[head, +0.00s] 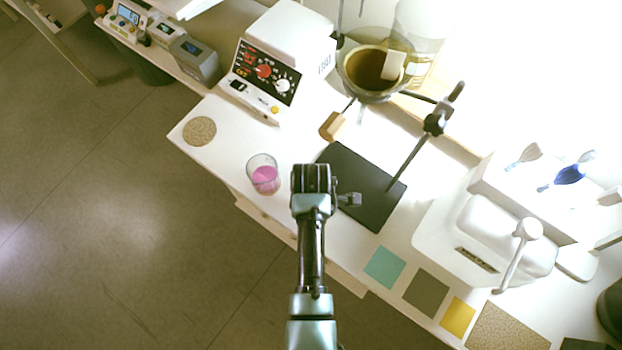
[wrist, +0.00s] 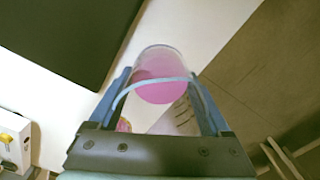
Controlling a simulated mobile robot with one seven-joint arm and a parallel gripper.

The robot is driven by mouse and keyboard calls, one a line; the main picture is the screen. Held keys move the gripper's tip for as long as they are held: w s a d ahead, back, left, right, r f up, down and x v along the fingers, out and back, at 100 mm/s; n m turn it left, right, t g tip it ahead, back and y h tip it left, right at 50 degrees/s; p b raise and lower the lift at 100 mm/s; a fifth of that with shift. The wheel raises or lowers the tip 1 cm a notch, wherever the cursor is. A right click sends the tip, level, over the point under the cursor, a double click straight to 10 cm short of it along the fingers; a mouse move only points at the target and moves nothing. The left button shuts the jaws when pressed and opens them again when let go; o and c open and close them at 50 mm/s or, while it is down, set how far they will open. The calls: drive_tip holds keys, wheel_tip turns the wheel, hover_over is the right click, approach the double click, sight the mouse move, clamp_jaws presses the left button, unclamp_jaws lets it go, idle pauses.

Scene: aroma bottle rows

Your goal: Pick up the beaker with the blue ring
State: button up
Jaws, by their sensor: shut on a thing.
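The beaker (head: 263,176) is clear glass with pink liquid and shows near the front edge of the white bench in the head view. In the wrist view the beaker (wrist: 164,64) sits between the two blue fingers, with a pale blue ring across its near side and graduation marks on its wall. My gripper (wrist: 160,88) is shut on it, one finger on each side. In the head view my gripper (head: 310,180) is just right of the beaker, and its fingertips are hard to make out. I cannot tell whether the beaker touches the bench.
A dark plate (head: 362,187) with a stand rod lies to the right, below a round flask (head: 372,72) of brown liquid. A white control box (head: 268,75) stands behind, and a round cork mat (head: 199,131) lies left. Coloured squares and a white machine (head: 480,240) are at the right.

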drive_tip(key=shift+c, duration=0.8)
drive_tip(key=shift+r, duration=0.1)
drive_tip(key=shift+w+r, duration=0.1)
drive_tip(key=shift+r, duration=0.3)
drive_tip(key=shift+s+d+r, duration=0.1)
drive_tip(key=shift+s+r, duration=0.2)
drive_tip(key=shift+r, duration=0.35)
drive_tip(key=shift+s+r, duration=0.25)
drive_tip(key=shift+r, duration=0.35)
drive_tip(key=s+d+b, duration=0.1)
drive_tip(key=s+d, duration=0.1)
drive_tip(key=s, duration=1.4)
drive_tip(key=shift+s+d, duration=0.3)
drive_tip(key=shift+s, duration=0.1)
